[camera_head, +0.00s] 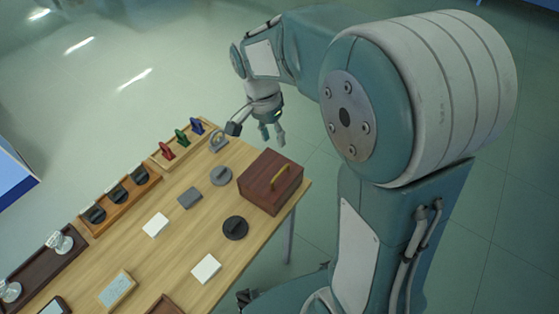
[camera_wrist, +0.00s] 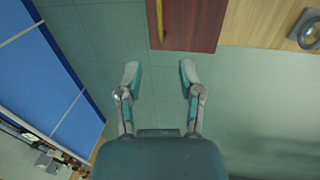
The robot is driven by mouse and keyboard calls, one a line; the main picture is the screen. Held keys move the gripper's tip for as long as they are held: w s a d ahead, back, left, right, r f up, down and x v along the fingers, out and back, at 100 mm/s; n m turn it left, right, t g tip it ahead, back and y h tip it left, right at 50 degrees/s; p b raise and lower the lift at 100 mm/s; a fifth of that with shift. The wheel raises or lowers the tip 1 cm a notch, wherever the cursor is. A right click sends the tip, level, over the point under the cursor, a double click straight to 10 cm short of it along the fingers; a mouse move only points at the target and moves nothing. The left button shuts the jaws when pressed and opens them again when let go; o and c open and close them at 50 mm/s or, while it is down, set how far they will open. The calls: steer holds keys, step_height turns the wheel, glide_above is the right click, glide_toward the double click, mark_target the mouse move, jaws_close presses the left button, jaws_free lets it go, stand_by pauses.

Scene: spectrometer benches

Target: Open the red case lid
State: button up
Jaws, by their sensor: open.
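A dark red-brown case (camera_head: 268,196) with a yellow handle (camera_head: 281,177) on its lid stands at the right end of the wooden table. Its lid is shut. In the wrist view part of the case (camera_wrist: 198,22) shows at the top edge, with the yellow handle (camera_wrist: 160,18) on it. My gripper (camera_head: 271,134) is above and beyond the case in the head view, apart from it. In the wrist view my gripper (camera_wrist: 160,75) has its two fingers spread, with nothing between them but floor.
The table (camera_head: 150,262) holds grey and black round pieces, white blocks and racks. A rack with red, green and blue items (camera_head: 181,137) stands along the far edge. A grey ring-shaped piece (camera_head: 217,141) is near the case. Open floor (camera_wrist: 265,90) lies beside the table.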

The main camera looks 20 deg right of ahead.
mark_target(280, 172)
steer(key=f, duration=0.3)
steer(key=s+f, duration=0.1)
steer(key=f, duration=0.5)
steer(key=shift+s+d+f, duration=0.1)
steer(key=shift+s+d, duration=0.25)
steer(key=shift+d+f, duration=0.1)
steer(key=shift+f, duration=0.45)
steer(key=shift+c, duration=0.3)
jaws_close()
